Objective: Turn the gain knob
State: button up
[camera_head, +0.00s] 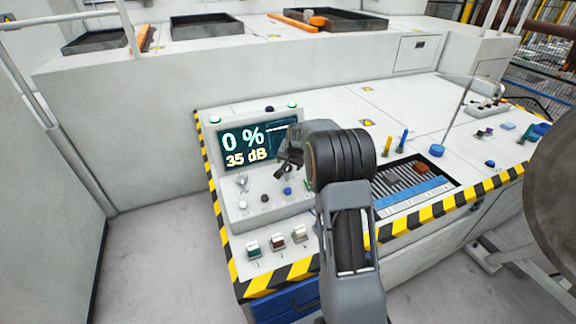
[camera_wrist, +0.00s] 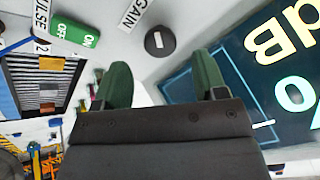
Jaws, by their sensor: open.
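The gain knob (camera_wrist: 158,41) is a round dark knob with a white mark, on the pale panel beside a label reading GAIN (camera_wrist: 132,12) in the wrist view. My gripper (camera_wrist: 162,80) is open, its two green fingertips apart and nothing between them. The knob lies just beyond the gap between the fingertips, apart from them. In the head view my gripper (camera_head: 285,163) is over the right part of the console, by the display (camera_head: 245,143), which reads 0 % and 35 dB. I cannot make out the gain knob there; my arm covers that area.
A green ON switch (camera_wrist: 75,32) is near the knob. Small knobs and a blue button (camera_head: 287,190) sit below the display. Several square switches (camera_head: 277,241) line the front edge. A striped recess (camera_head: 410,185) lies right of my arm; trays (camera_head: 207,25) stand behind.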

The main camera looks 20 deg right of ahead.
aim_at(288, 167)
jog(key=shift+x, duration=2.05)
jog(key=shift+c, duration=0.2)
jog(key=c, duration=0.9)
